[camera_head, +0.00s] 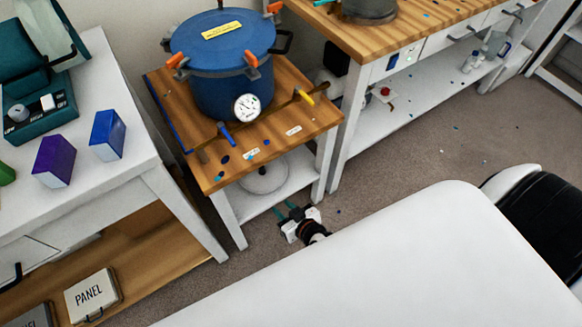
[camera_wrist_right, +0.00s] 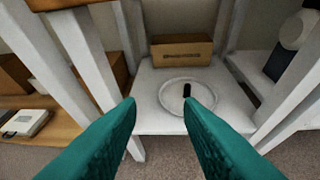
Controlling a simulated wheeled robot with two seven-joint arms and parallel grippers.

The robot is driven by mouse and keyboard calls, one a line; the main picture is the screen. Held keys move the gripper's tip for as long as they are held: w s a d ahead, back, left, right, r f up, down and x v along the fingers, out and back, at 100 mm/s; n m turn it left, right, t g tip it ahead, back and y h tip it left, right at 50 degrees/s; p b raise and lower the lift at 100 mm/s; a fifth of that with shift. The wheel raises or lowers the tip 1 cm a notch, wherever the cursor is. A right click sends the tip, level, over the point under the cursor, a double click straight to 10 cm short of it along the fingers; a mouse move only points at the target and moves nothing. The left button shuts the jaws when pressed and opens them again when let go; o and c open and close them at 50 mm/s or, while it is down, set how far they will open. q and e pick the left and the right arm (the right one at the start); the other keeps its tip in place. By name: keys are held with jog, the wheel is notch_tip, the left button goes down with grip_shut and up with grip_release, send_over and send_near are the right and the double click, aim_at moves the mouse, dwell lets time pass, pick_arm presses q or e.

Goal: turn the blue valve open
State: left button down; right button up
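The blue valve handle (camera_head: 226,134) sticks out at the front of the blue pressure pot (camera_head: 222,60), left of the round white gauge (camera_head: 247,107). The pot stands on a small wooden-topped table (camera_head: 215,172). A yellow-tipped handle (camera_head: 304,96) is on the right side of the pot. My right gripper (camera_head: 285,209) is low in front of this table, below its top and apart from the valve. In the right wrist view its teal fingers (camera_wrist_right: 159,108) are spread and empty, facing the lower shelf. The valve is not in the wrist view. My left gripper is not in view.
A round lid (camera_wrist_right: 187,97) with a black handle lies on the lower shelf (camera_wrist_right: 150,78), a cardboard box (camera_wrist_right: 181,52) behind it. White table legs (camera_wrist_right: 77,60) flank the shelf. A white bench with purple box (camera_head: 54,160) stands left. Floor (camera_head: 420,150) is open at right.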

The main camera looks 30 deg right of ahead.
jog(key=shift+s+d+f+g, duration=0.15)
jog(key=shift+s+f, duration=0.1)
jog(key=shift+f, duration=0.15)
jog(key=shift+s+d+f+g, duration=0.15)
jog(key=shift+s+f, duration=0.1)
jog(key=shift+f, duration=0.15)
